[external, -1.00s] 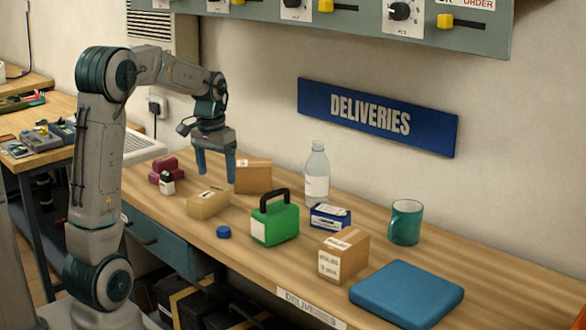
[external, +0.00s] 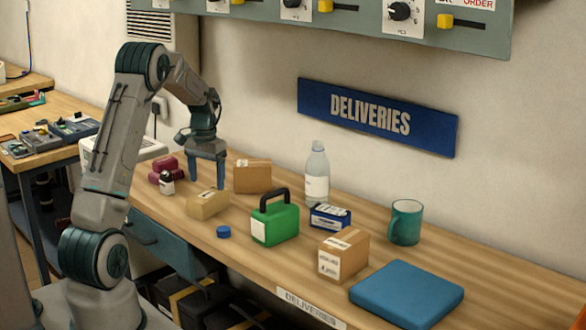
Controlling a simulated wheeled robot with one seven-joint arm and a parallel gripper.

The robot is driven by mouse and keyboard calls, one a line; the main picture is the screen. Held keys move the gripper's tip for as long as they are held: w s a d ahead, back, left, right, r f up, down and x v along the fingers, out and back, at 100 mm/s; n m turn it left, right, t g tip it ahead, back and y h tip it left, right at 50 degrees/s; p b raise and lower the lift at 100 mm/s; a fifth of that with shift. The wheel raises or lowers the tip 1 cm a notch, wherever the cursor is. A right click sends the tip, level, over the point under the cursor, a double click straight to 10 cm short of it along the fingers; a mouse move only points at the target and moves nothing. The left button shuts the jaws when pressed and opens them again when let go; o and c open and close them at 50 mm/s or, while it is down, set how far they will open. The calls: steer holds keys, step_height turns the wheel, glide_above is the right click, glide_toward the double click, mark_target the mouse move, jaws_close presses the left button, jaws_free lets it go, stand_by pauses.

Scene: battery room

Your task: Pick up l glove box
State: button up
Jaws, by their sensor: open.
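My gripper (external: 207,184) is open and points down, with its two blue fingers apart and empty. Its fingertips are just behind and above a tan box (external: 208,205) on the bench; I cannot tell whether they touch it. No label that I can read marks a glove box. A brown carton (external: 252,177) stands just right of my gripper. Another brown carton (external: 343,254) with white labels stands nearer the front edge.
A green case (external: 274,222) with a black handle, a clear bottle (external: 317,174), a teal mug (external: 405,222), a blue pad (external: 407,293) and a blue cap (external: 223,231) are on the bench. Dark red items (external: 163,171) and a small white-labelled bottle (external: 167,185) lie left of my gripper.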

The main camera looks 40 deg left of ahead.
mark_target(208, 194)
steer(key=shift+f+p, duration=0.65)
steer(key=shift+f, duration=2.3)
steer(key=c, duration=1.1)
